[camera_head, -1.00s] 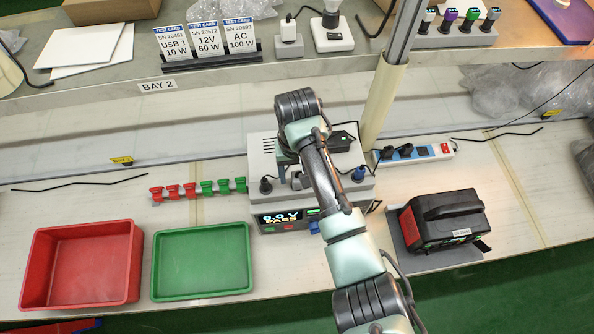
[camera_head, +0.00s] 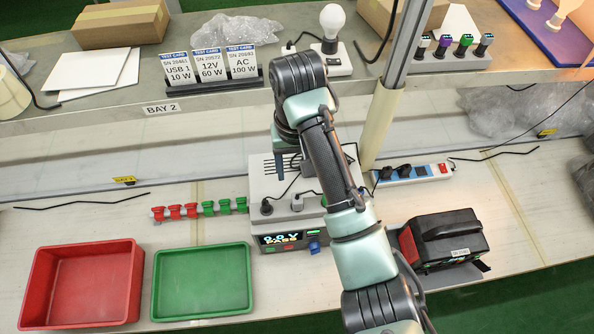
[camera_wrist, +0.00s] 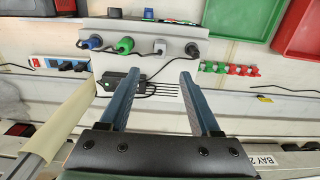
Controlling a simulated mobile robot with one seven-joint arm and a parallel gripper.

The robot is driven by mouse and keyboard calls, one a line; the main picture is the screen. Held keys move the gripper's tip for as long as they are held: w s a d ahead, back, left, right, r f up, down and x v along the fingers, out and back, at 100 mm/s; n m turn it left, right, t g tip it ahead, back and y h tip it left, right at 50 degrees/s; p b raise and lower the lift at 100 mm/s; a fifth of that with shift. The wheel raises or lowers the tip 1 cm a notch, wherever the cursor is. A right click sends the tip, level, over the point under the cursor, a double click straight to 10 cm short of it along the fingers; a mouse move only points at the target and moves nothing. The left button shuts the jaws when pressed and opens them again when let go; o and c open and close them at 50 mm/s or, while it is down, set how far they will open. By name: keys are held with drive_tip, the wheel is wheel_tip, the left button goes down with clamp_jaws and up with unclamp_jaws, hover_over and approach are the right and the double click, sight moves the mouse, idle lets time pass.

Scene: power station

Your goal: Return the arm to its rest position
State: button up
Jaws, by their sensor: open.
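My arm reaches up over the bench in the head view, and its wrist end stands above the grey tester box (camera_head: 258,183). My gripper (camera_wrist: 160,76) is open and empty in the wrist view, its two blue-grey fingers apart above the back of the tester (camera_wrist: 172,62). In the wrist view a blue plug (camera_wrist: 92,43), a green plug (camera_wrist: 124,45), a grey plug (camera_wrist: 160,46) and a black plug (camera_wrist: 192,48) sit along the tester. Its display (camera_head: 281,239) reads 0.0 V PASS. The arm hides part of the tester in the head view.
A red tray (camera_head: 40,285) and a green tray (camera_head: 160,285) stand at left. A black and red device (camera_head: 445,240) and a power strip (camera_head: 420,172) are at right. The shelf edge (camera_head: 230,100) and a post (camera_head: 382,120) are close to the arm.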

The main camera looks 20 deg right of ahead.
drive_tip(key=shift+r, duration=0.4)
